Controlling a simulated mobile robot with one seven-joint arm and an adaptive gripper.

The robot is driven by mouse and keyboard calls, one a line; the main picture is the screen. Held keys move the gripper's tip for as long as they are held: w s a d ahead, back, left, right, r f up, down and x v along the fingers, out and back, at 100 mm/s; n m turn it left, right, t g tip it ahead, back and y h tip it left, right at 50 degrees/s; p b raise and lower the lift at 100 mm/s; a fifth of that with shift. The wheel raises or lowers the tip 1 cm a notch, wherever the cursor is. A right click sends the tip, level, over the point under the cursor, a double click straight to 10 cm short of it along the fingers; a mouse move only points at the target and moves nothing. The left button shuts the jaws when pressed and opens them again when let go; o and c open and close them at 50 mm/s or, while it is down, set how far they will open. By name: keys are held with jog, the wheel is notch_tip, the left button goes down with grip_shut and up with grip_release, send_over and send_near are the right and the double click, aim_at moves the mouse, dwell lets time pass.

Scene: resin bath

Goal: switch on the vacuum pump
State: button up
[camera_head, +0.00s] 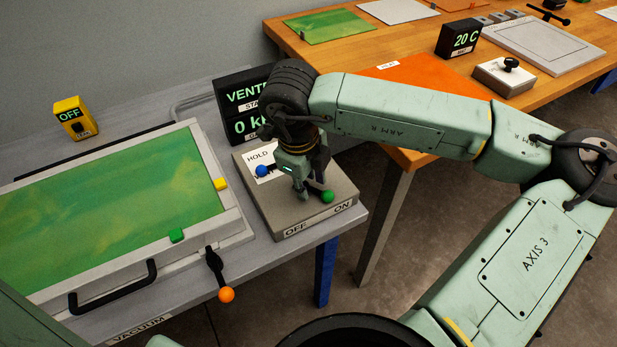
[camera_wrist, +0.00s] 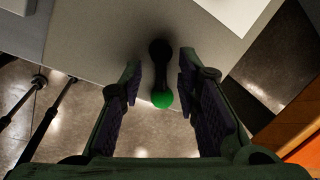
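The grey control box (camera_head: 338,206) stands at the right end of the grey bench, with OFF and ON labels on its front edge. A lever with a green knob (camera_head: 327,196) is on it; in the head view the knob appears nearer the ON label, and my gripper hides the lever's base. My gripper (camera_head: 305,191) is low over the box, pointing down. In the wrist view its fingers are apart, with the black stem and green knob (camera_wrist: 161,99) between them; I cannot tell whether they touch it. A black display (camera_head: 234,126) behind reads "VENT" and "0 k", partly hidden.
A blue-knobbed lever (camera_head: 261,171) sits beside HOLD/VENT labels on the box. Left are the green-filled tray (camera_head: 218,234), an orange-knobbed handle (camera_head: 226,294) and a yellow OFF box (camera_head: 74,117). A wooden table (camera_head: 281,61) stands behind right, with a 20 C display (camera_head: 459,39).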

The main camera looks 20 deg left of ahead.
jog(key=shift+f, duration=0.35)
jog(key=shift+c, duration=0.4)
grip_shut()
